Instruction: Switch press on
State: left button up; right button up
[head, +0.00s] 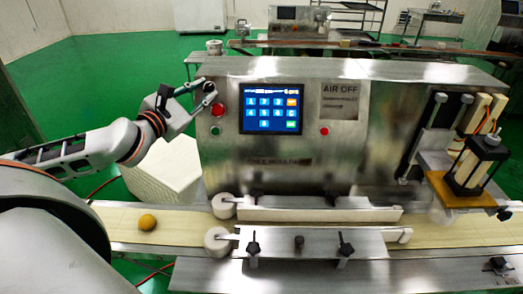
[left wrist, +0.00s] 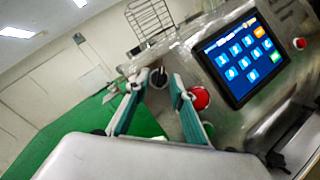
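The steel encrusting machine (head: 290,170) has a panel with a black rotary switch (head: 209,87) at its upper left. A red button (head: 219,110) and a green button (head: 215,130) sit below it. My left gripper (head: 202,96) is at this corner, close to the switch. In the left wrist view its fingers (left wrist: 158,88) are spread apart, and the black switch (left wrist: 158,77) shows between their tips. The red button (left wrist: 200,98) is just right of the right finger. I cannot tell whether the fingers touch the switch. My right gripper is out of view.
A lit touchscreen (head: 270,107) is right of the buttons, with another small red button (head: 324,131) beside it. A conveyor belt (head: 110,218) carrying a round dough ball (head: 147,222) runs along the front. A white crate (head: 165,172) stands left of the machine.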

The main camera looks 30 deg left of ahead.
pick_arm(q)
jog(key=shift+d+n, duration=0.1)
jog(key=shift+n, duration=0.3)
